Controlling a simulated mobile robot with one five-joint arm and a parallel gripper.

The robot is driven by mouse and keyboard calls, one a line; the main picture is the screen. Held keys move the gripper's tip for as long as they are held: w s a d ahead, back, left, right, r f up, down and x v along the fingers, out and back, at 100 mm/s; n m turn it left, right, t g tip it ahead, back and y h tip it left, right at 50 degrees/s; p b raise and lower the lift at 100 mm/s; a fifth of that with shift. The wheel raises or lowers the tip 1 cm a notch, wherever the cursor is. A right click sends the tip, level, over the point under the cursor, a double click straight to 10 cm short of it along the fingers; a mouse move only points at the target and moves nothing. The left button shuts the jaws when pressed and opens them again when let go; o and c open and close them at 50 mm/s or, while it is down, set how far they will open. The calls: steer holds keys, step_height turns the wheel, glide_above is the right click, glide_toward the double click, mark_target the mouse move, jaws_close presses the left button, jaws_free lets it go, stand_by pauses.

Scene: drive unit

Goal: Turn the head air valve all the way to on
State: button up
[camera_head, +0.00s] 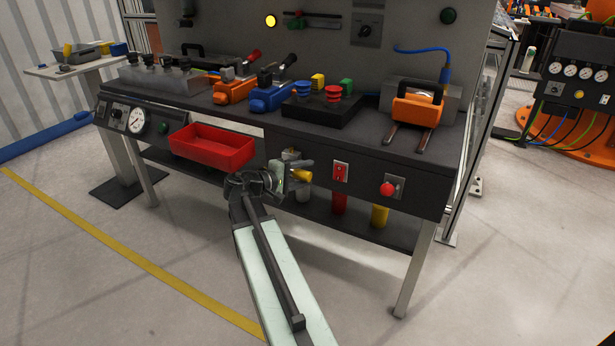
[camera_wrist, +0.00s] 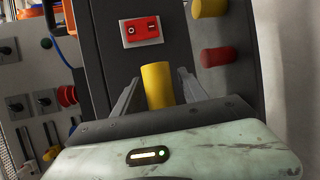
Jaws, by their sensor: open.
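A yellow valve handle (camera_head: 302,175) shows at the bench's front face, just left of a red switch plate (camera_head: 340,171). I take it as the head air valve; its body is mostly hidden behind my gripper (camera_head: 282,178). In the wrist view, a yellow cylinder (camera_wrist: 158,85), apparently this handle, stands between the fingers of my gripper (camera_wrist: 158,88). The fingers are apart, with a visible gap on both sides of the cylinder. Its lower end is hidden by my gripper's body. The on mark cannot be made out.
A red bin (camera_head: 212,150) hangs on the front left of the handle. Red (camera_head: 340,202) and yellow (camera_head: 379,215) cylinders hang below the bench edge. Open floor lies in front of the bench.

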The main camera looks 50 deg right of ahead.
steer(key=shift+s+d+f, duration=0.1)
steer(key=shift+d+f, duration=0.05)
steer(key=shift+d, duration=0.45)
jaws_close()
stand_by(0.9)
